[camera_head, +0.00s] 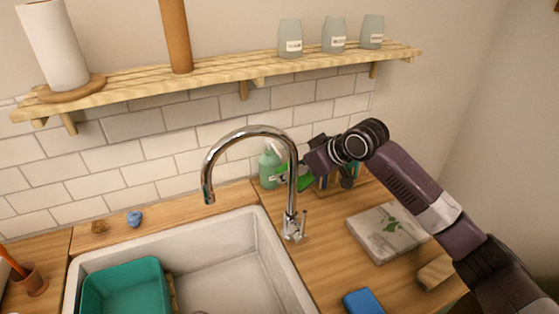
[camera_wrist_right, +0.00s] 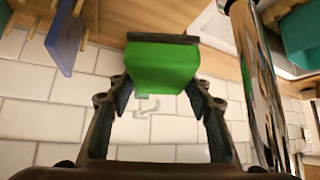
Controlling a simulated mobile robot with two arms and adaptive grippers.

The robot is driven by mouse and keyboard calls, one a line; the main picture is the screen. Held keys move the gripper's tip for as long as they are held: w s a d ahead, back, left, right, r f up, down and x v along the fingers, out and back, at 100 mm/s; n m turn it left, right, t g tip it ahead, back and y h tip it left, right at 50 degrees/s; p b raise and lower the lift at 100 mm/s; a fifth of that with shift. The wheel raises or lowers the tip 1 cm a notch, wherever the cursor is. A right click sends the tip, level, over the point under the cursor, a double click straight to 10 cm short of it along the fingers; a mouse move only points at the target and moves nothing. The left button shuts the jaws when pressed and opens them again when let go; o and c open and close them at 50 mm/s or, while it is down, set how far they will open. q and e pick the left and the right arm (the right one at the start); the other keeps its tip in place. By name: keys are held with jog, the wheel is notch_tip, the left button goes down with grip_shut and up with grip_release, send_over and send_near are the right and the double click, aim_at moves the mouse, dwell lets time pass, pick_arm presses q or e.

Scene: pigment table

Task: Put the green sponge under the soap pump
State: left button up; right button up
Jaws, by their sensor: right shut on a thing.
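The green sponge (camera_head: 305,183) is held up near the tap in the head view, partly hidden by the gripper and tap. It also shows as a bright green block in the right wrist view (camera_wrist_right: 160,68). My right gripper (camera_wrist_right: 160,84) is shut on it, one finger at each side. The soap pump (camera_head: 268,167), a pale green bottle with a white head, stands upright on the counter behind the tap, just left of the sponge. The spot under the bottle cannot be made out. My left gripper is not in view.
The chrome tap (camera_head: 291,200) rises close in front of the pump and sponge. A rack (camera_head: 326,186) is partly hidden behind my right gripper. The sink (camera_head: 235,250) holds a teal tub (camera_head: 125,287). A folded cloth (camera_head: 388,232) and blue item (camera_head: 362,301) lie right.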

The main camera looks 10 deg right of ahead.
aim_at(285, 165)
jog(key=shift+w+a, duration=0.3)
jog(key=shift+w, duration=0.2)
jog(key=w+a, duration=0.1)
jog(key=w+a+p, duration=0.1)
jog(key=shift+w+r, duration=0.15)
jog(key=shift+w, duration=0.25)
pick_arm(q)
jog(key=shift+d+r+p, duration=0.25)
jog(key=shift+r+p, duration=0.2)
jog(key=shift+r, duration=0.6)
pick_arm(e)
jog(key=shift+w+f, duration=0.15)
jog(key=shift+f, duration=0.3)
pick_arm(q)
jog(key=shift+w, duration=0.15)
pick_arm(e)
jog(key=shift+f, duration=0.45)
jog(key=shift+f, duration=0.15)
